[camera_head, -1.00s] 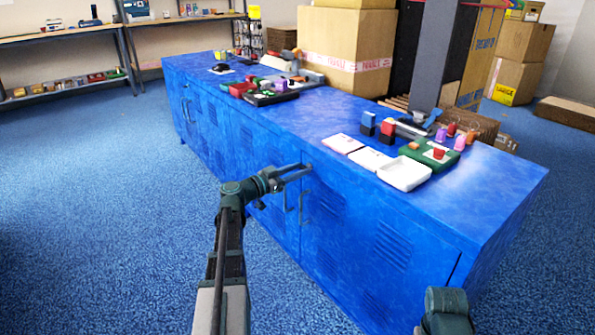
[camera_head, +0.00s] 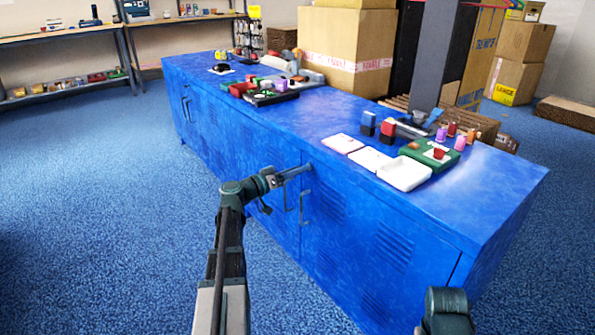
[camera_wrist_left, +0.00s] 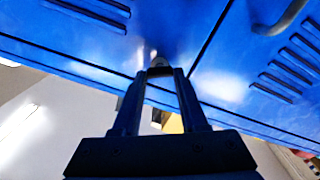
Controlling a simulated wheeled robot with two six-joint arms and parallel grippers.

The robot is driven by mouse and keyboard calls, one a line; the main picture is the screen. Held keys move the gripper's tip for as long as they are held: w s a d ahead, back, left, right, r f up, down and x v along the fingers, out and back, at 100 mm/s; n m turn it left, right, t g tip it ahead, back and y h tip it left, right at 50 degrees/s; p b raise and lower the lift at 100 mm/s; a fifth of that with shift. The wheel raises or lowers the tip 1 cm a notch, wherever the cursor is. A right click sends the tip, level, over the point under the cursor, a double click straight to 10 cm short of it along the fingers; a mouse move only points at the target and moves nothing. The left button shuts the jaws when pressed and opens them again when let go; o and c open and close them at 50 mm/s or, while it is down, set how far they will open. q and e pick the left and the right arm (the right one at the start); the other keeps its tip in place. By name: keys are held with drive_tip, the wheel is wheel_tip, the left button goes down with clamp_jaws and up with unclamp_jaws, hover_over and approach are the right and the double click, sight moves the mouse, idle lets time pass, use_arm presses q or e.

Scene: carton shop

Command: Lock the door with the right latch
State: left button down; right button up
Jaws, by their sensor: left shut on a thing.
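The blue cabinet (camera_head: 400,215) has doors with vertical bar handles. One handle (camera_head: 304,208) is just below and right of my left gripper. My left gripper (camera_head: 303,171) is at the top edge of the cabinet front, near the seam between two doors. Its fingers are shut on a small latch, which is mostly hidden in the head view. The latch's exact turn cannot be told. My right gripper is out of view; only part of my right arm shows at the bottom right.
The cabinet top holds white trays (camera_head: 405,174), a green tray (camera_head: 430,152) and several small items at the back. Cardboard boxes (camera_head: 345,48) stand behind. Shelves (camera_head: 60,88) line the back left wall. The blue carpet in front is clear.

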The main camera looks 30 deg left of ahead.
use_arm(q)
drive_tip(key=n, duration=1.2)
drive_tip(key=shift+a+f, duration=0.15)
drive_tip(key=shift+n, duration=0.3)
drive_tip(key=shift+c, duration=2.2)
unclamp_jaws()
drive_tip(key=v, duration=1.3)
drive_tip(key=shift+s, duration=0.35)
